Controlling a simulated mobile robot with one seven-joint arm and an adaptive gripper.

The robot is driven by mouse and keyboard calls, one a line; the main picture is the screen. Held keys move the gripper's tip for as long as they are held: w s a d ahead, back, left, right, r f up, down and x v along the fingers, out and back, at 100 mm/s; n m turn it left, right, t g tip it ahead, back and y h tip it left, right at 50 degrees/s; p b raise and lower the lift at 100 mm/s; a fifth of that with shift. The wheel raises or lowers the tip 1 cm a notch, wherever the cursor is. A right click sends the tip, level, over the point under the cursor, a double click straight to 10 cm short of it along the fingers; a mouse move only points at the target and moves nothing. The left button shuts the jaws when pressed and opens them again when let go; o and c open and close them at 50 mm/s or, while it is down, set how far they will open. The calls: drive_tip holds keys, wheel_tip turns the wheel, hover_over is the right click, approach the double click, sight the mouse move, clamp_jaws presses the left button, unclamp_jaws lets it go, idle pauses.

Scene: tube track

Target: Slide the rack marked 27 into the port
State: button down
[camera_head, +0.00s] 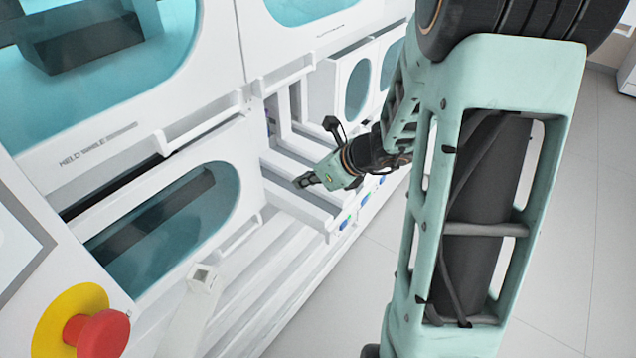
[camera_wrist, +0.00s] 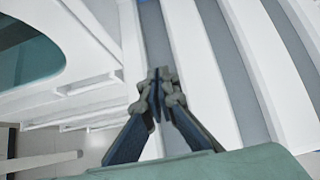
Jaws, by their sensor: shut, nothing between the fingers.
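My gripper (camera_head: 306,181) is shut and empty, at the mouth of an open bay of white lanes (camera_head: 292,205) in the machine. In the wrist view its fingertips (camera_wrist: 160,76) meet over a grey strip between white rails (camera_wrist: 205,75). Whether they touch the rails I cannot tell. I cannot make out a rack marked 27 or any number on the lanes. Small blue and green marks (camera_head: 345,222) show at the lane ends. The port cannot be told apart from the other openings.
A white post with a small square top (camera_head: 203,278) stands at the lower left. Windowed white panels (camera_head: 165,215) flank the bay. A red emergency button (camera_head: 104,335) on yellow is at bottom left. The floor (camera_head: 335,310) in front is clear.

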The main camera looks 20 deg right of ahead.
sight(282, 184)
drive_tip(key=shift+w+a, duration=0.7)
drive_tip(key=shift+w, duration=0.2)
drive_tip(key=w+a, duration=0.1)
drive_tip(key=w, duration=0.1)
drive_tip(key=w+a, duration=0.2)
drive_tip(key=shift+w, duration=0.1)
drive_tip(key=shift+d, duration=0.1)
